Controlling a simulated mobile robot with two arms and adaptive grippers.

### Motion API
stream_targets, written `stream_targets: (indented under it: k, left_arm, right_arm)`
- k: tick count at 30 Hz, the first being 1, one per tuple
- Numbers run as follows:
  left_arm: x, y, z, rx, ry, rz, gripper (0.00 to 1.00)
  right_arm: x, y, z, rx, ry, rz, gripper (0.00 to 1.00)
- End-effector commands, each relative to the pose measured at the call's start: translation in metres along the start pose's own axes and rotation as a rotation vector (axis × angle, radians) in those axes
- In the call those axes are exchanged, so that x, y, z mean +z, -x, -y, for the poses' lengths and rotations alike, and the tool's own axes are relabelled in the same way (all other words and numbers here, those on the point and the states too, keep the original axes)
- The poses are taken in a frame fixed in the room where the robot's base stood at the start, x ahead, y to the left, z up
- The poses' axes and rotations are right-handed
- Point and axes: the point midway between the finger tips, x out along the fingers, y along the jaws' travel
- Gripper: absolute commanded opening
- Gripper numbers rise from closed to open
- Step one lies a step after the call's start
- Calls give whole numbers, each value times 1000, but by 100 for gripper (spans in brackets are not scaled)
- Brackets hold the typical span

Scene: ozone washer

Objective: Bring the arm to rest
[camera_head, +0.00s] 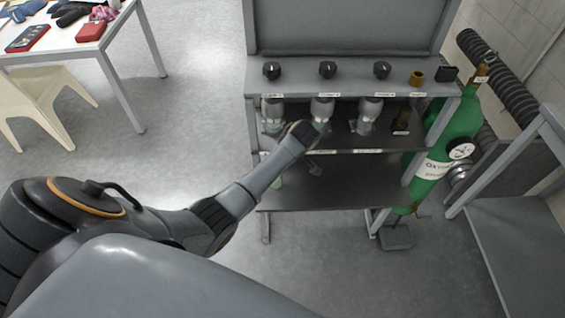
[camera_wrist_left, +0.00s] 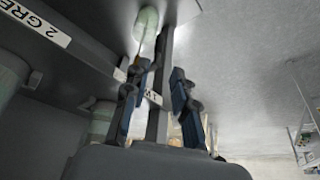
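My left arm reaches in from the left of the head view to the front of the washer stand (camera_head: 330,190). Its left gripper (camera_wrist_left: 160,74) shows in the wrist view with two blue-padded fingers apart and nothing held between them. A grey post lies behind the gap between the fingers. Glass jars (camera_head: 273,115) hang under the top panel, near my wrist. My right gripper is not in view.
A green oxygen cylinder (camera_head: 445,145) with a gauge stands right of the stand. Black knobs (camera_head: 327,69) line the top panel. A white table (camera_head: 75,40) and cream chair (camera_head: 40,100) are at the upper left. The floor (camera_head: 195,90) between is clear.

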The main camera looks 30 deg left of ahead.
Motion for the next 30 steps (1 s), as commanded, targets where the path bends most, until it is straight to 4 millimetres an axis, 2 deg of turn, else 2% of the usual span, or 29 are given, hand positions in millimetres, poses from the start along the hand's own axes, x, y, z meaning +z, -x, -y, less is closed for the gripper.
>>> stream_targets:
  k: [10, 14, 17, 20, 24, 26, 30]
  left_arm:
    - [2, -2, 0, 0, -5, 1, 26]
    - [21, -26, 12, 1, -84, 20, 26]
    - [57, -67, 34, 13, -230, 54, 26]
    - [106, -115, 69, 42, -418, 97, 26]
    - [176, -170, 131, 97, -669, 154, 26]
    - [205, -189, 161, 124, -769, 176, 26]
    - [272, -221, 240, 192, -988, 217, 26]
  right_arm:
    - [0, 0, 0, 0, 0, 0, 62]
    - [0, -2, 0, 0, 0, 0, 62]
    - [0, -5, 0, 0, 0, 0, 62]
    - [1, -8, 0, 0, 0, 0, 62]
    - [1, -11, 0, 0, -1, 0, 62]
    - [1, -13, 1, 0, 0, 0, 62]
    - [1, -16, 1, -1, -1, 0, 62]
